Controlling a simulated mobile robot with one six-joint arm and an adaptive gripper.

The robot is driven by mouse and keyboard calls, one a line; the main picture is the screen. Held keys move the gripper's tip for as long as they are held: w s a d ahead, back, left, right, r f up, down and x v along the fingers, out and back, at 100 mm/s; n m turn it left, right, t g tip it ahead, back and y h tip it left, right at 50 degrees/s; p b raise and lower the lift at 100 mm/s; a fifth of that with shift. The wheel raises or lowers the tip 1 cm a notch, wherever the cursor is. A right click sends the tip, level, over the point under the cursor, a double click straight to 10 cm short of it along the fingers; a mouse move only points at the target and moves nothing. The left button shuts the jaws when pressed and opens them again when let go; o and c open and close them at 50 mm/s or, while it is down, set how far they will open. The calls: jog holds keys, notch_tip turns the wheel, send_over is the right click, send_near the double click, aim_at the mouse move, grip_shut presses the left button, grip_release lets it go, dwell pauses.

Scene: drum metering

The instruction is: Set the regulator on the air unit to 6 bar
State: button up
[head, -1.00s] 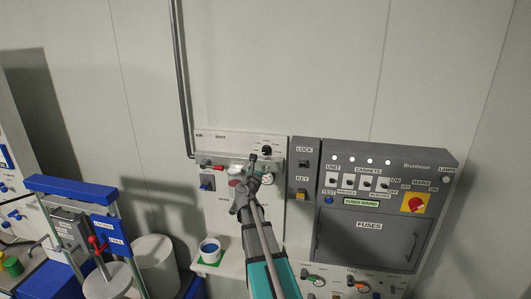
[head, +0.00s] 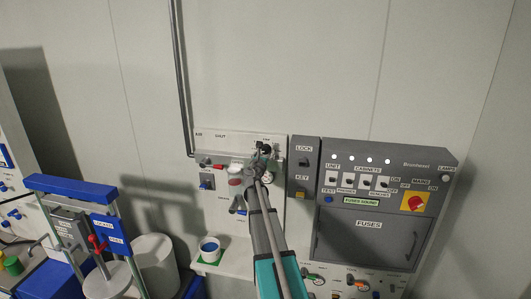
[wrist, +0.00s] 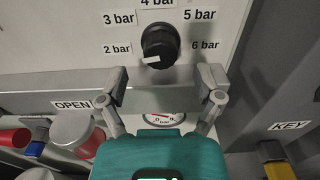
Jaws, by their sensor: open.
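The regulator knob (wrist: 158,45) is round and black with a white mark at its lower left, near the 2 bar side. Labels from 2 bar to 6 bar (wrist: 204,45) arc around it. In the head view the knob (head: 265,149) is partly hidden by my gripper (head: 261,159). In the wrist view my gripper (wrist: 165,83) is open and empty, its fingers just below the knob and apart from it. A round pressure gauge (wrist: 163,119) with a red needle shows between the fingers, its lower part hidden; I cannot read its value.
The grey KEY box (head: 303,180) and fuse cabinet (head: 368,235) stand to the right. A shelf with a blue-rimmed cup (head: 210,249) is below.

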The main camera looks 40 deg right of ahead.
aim_at(265, 152)
jog(key=shift+x, duration=1.95)
jog(key=shift+c, duration=0.2)
jog(key=c, duration=1.1)
